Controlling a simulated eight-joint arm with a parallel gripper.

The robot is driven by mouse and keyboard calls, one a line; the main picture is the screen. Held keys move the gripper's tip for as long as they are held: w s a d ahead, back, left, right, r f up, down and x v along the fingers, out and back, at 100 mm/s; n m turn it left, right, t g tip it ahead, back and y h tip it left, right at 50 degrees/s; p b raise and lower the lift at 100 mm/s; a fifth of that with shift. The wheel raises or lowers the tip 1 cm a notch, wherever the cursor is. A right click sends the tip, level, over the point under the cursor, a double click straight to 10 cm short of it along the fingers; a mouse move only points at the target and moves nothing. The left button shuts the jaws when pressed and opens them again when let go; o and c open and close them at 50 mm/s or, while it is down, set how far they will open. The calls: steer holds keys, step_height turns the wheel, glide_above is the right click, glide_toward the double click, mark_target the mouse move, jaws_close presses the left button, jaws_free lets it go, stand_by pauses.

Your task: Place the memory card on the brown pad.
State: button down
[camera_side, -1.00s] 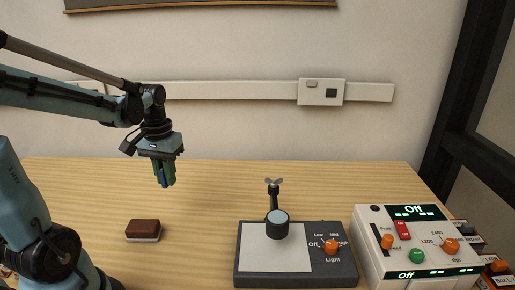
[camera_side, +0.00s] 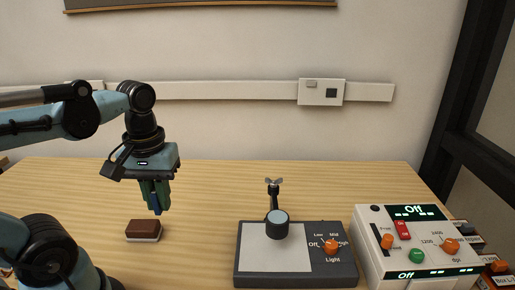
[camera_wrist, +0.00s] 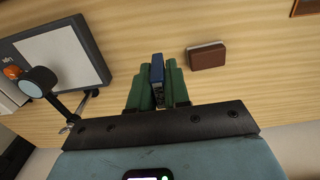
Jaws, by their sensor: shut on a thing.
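My gripper (camera_side: 156,198) has green fingers and points down above the table. In the wrist view the gripper (camera_wrist: 157,90) is shut on a small blue memory card (camera_wrist: 157,68), held upright between the fingers. The card's lower tip (camera_side: 157,211) shows below the fingers in the side view. The brown pad (camera_side: 144,226) tops a small block with a pale base on the table. In the side view the card is above the pad's back right side, apart from it. The wrist view shows the brown pad (camera_wrist: 207,56) to the right of the card.
A copy stand (camera_side: 254,264) with a pale plate, a post and an orange knob stands right of the pad. A white control box (camera_side: 400,222) with knobs and "Off" displays is further right. Bare wooden table (camera_side: 205,190) lies between pad and copy stand.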

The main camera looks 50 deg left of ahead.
glide_above(142, 225)
step_height(142, 225, down, 7)
steer(key=shift+r, duration=0.1)
steer(key=shift+a+f, duration=0.1)
steer(key=shift+f, duration=1.95)
steer(key=shift+f, duration=0.1)
steer(key=c, duration=1.1)
jaws_free()
step_height(142, 225, up, 12)
steer(key=w+d+f+m+t, duration=0.2)
steer(key=w+d+m+t, duration=0.5)
steer(key=d, duration=0.8)
steer(key=w+m, duration=0.2)
steer(key=w, duration=0.2)
steer(key=shift+w, duration=0.2)
